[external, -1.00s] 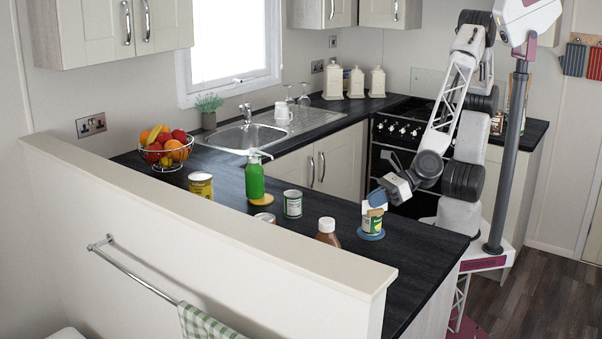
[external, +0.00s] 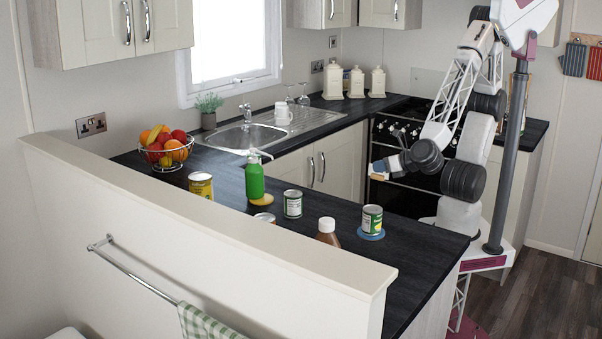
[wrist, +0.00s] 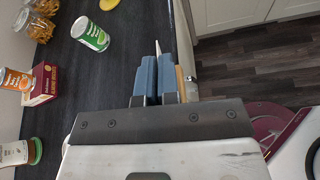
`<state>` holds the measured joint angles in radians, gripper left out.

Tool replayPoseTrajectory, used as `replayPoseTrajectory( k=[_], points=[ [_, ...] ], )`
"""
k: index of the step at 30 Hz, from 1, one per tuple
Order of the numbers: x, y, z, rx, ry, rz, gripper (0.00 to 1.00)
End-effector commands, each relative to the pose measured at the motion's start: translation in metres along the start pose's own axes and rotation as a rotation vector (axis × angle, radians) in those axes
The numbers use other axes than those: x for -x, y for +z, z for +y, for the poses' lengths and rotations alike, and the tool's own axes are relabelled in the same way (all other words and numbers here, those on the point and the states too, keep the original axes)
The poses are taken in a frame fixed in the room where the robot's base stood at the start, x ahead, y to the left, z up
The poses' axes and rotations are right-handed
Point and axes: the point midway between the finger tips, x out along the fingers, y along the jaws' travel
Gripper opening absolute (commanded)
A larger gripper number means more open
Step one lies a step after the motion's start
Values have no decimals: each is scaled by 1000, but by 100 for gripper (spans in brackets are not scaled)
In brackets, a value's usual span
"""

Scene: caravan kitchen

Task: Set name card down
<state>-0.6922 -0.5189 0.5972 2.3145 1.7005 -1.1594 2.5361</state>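My gripper (wrist: 157,82) has two blue fingers drawn close together, with a thin white edge between them. A tan, wood-coloured piece (wrist: 181,82) shows just right of the right finger. These look like parts of the name card, seen nearly edge-on; its face is hidden. In the external view, a small tan and white piece (external: 378,167) shows at my gripper's end. It is held in the air beyond the counter's inner edge, in front of the oven. A green-labelled can (external: 372,219) stands on a blue coaster (external: 370,235) near the counter's right end.
The dark counter (external: 330,220) is bare between the coaster and its inner edge. A brown bottle (external: 328,232), a white-and-green can (external: 293,204) and a green soap bottle (external: 254,180) stand to the left. The wrist view also shows a red box (wrist: 42,84) and the floor (wrist: 250,60).

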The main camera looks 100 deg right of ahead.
Motion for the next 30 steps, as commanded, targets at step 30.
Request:
replayPoseTrajectory(
  k=[30],
  points=[
    [-20, -45, -18, -24, -20, -6, 0]
  ],
)
